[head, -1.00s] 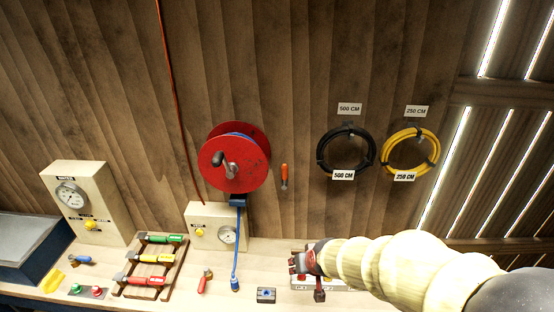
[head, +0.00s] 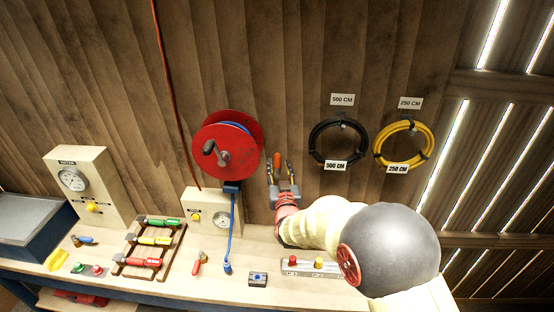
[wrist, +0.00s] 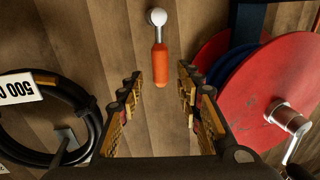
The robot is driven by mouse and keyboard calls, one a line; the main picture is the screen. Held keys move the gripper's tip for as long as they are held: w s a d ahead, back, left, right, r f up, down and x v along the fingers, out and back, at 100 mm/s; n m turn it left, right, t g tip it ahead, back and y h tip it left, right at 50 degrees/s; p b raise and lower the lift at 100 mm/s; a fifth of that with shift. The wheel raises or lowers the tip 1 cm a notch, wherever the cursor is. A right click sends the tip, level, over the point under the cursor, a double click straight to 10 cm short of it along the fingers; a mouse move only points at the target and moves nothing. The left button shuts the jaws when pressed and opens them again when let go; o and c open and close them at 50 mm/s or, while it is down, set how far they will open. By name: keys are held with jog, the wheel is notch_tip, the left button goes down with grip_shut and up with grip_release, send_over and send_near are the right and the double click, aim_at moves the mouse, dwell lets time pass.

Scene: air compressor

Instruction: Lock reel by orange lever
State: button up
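The orange lever (head: 278,160) is on the wooden wall just right of the red hose reel (head: 226,147). In the wrist view the orange lever (wrist: 160,64) has a silver pivot at one end and lies between the fingers' lines, beyond the tips. The reel (wrist: 270,95) shows at the right there, with its blue hose and silver crank. My gripper (head: 281,172) is raised in front of the wall at the lever. In the wrist view my gripper (wrist: 159,88) is open, with nothing between its fingers. I cannot tell whether it touches the lever.
A black hose coil (head: 338,143) and a yellow coil (head: 404,146) hang right of the lever. A gauge box (head: 206,214) stands below the reel, with a blue hose (head: 232,230) hanging beside it. The workbench holds a rack (head: 149,248) of colored tools.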

aim_at(278, 161)
jog(key=shift+w+a, duration=0.25)
jog(key=shift+w, duration=1)
jog(key=shift+w+a, duration=0.2)
jog(key=shift+w, duration=1.05)
jog(key=shift+c, duration=1.2)
grip_shut()
